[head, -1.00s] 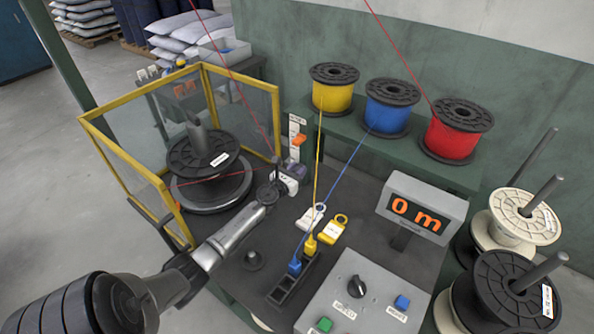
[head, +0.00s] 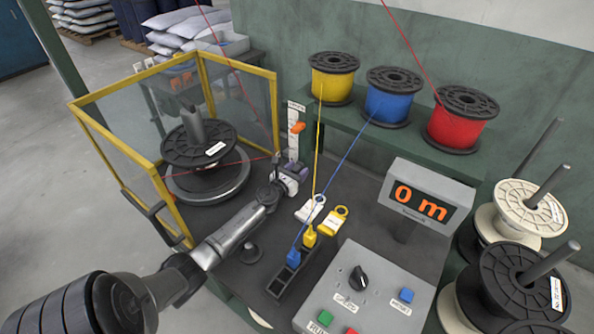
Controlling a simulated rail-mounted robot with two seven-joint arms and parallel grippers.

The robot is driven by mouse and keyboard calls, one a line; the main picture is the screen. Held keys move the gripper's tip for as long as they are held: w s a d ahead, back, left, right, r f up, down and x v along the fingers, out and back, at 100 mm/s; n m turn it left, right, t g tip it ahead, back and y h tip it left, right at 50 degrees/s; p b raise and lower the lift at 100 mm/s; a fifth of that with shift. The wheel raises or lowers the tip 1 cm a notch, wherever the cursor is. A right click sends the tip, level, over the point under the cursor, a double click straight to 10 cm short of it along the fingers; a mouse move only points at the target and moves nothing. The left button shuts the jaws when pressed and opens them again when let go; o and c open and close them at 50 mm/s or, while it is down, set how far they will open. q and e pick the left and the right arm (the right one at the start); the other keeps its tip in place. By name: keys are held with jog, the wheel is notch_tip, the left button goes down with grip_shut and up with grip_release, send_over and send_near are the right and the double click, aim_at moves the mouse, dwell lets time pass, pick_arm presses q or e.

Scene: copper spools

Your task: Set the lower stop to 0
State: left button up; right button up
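A white upright scale (head: 294,143) stands just right of the yellow-framed guard. An orange stop (head: 298,127) sits on its upper part. A purple-grey piece (head: 293,171) shows at the foot of the scale; I cannot tell whether it is the lower stop or part of my gripper. My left gripper (head: 286,181) is at this foot, overlapping the purple-grey piece in the picture. Its fingers are too small and covered to show whether they are open or shut. The numbers on the scale are not legible. My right gripper is out of view.
The yellow-framed guard (head: 177,235) around a black spool (head: 198,148) is close left of my arm. A red wire runs from it towards the scale.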

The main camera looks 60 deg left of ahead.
pick_arm(q)
jog(key=shift+s+a+r, duration=0.1)
jog(key=shift+s, duration=0.25)
jog(key=p+v, duration=0.2)
jog(key=v, duration=1.1)
